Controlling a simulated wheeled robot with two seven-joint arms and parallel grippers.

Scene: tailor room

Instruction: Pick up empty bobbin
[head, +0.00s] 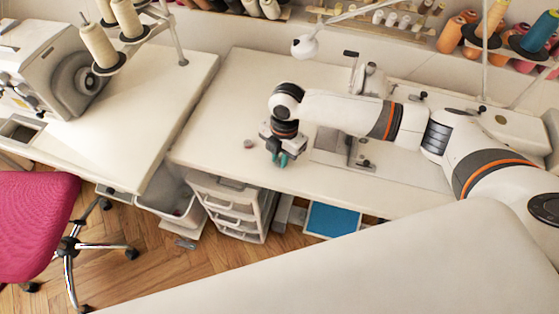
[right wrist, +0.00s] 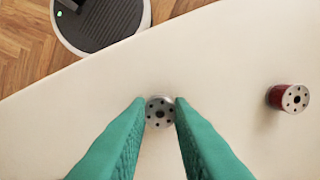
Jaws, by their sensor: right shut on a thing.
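A silver, empty-looking bobbin (right wrist: 160,112) with holes in its face is between the teal fingertips of my right gripper (right wrist: 161,106) in the right wrist view. The fingers are shut on it. In the head view my right gripper (head: 281,160) is low over the front part of the white sewing table (head: 225,120), and the held bobbin cannot be made out there. A second bobbin, wound with red thread (right wrist: 289,97), stands apart to the right in the right wrist view. It also shows in the head view (head: 248,144), left of the gripper. My left gripper is not in view.
A sewing machine (head: 480,115) stands behind my right arm. Another white table with a machine (head: 55,70) is at the left. Thread spools (head: 450,36) line the back. White drawers (head: 235,205) stand below the table's front edge. The tabletop left of the bobbins is clear.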

